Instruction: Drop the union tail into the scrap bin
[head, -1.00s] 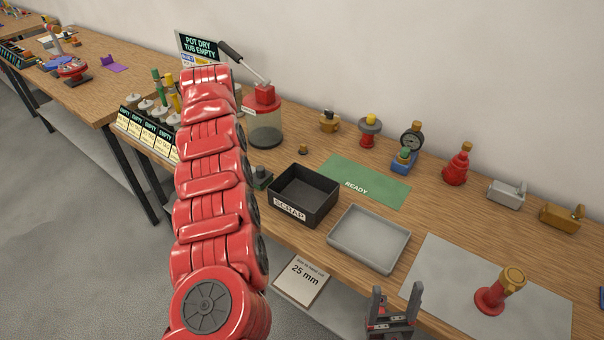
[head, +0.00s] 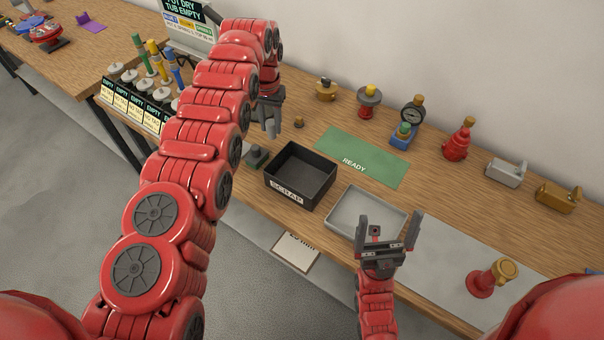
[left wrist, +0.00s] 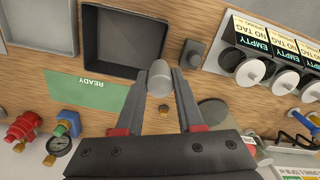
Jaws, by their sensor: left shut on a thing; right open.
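My left gripper (head: 270,122) is above the bench, behind and left of the scrap bin (head: 301,176). In the left wrist view its fingers (left wrist: 165,92) are shut on a short grey rounded piece, apparently the union tail (left wrist: 159,76). I cannot make the piece out in the head view. The scrap bin is a black, open box labelled SCRAP; its visible floor looks empty. In the left wrist view the bin (left wrist: 88,42) lies just beyond the fingertips. My right gripper (head: 389,236) is open and empty, in front of the grey tray.
A grey tray (head: 342,222) stands right of the bin, and a green READY mat (head: 385,172) lies behind. A small dark block (head: 256,158) stands left of the bin. Valves and a gauge (head: 413,112) line the back. A red fitting with a brass top (head: 490,279) stands at front right.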

